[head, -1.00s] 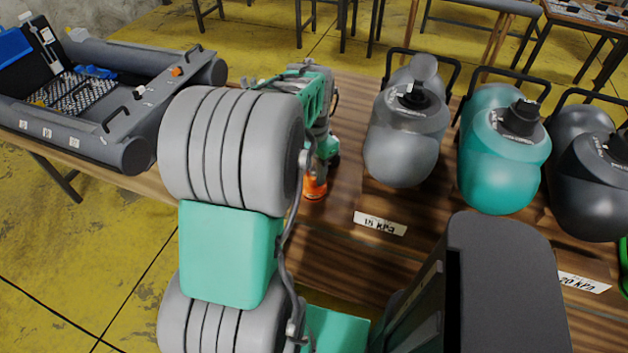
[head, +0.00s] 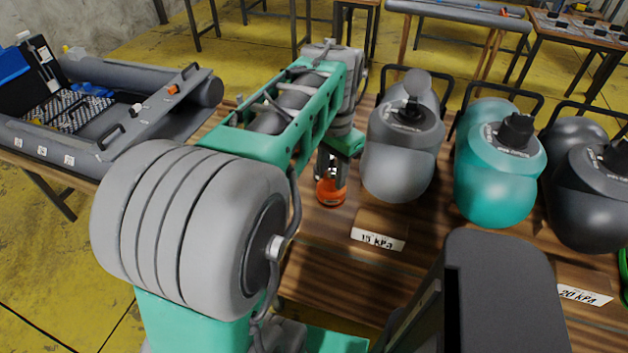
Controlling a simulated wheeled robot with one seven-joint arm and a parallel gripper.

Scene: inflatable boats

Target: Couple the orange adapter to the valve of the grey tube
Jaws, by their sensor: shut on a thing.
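The orange adapter (head: 331,192) is at the table top, just left of a light grey rounded vessel. My gripper (head: 330,175) points down and is shut on the adapter; the arm hides part of the fingers. I cannot tell whether the adapter touches the table. At the left, an inflatable boat has a grey tube (head: 205,92) along its side, with a small orange fitting (head: 172,89) on top. I cannot make out whether this fitting is the valve. The adapter is well apart from the boat.
The light grey vessel (head: 400,150), a teal vessel (head: 497,165) and a dark grey vessel (head: 590,190) stand in a row on the wooden table (head: 335,270). A 15 kPa label (head: 378,238) lies in front. Other tables stand behind.

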